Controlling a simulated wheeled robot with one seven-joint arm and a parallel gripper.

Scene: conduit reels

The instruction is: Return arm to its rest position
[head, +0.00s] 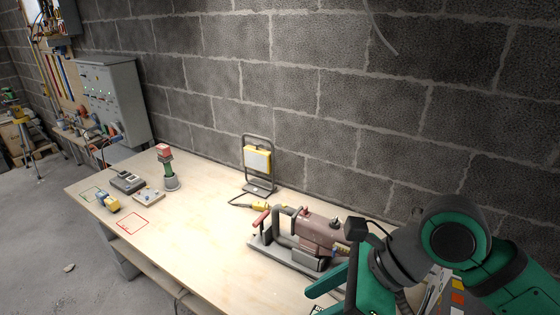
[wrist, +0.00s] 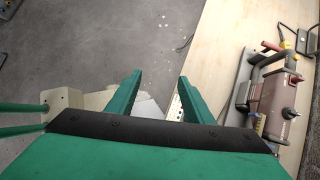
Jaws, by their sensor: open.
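My green arm comes in at the lower right of the head view, and my gripper (head: 332,284) is at the front edge of the wooden bench (head: 190,238). In the wrist view my gripper (wrist: 158,82) shows two green fingers spread apart with nothing between them. Below the gap lie the grey floor (wrist: 110,40) and a pale flat thing. The maroon machine (head: 318,232) on a grey base stands on the bench just beyond my gripper in the head view. In the wrist view the machine (wrist: 270,98) is to the right, apart from the fingers.
A yellow work lamp (head: 257,159) stands at the bench's back by the block wall. A green and red device (head: 168,165), a grey box (head: 127,181) and a yellow-blue item (head: 108,202) are at the left end. The bench middle is mostly clear.

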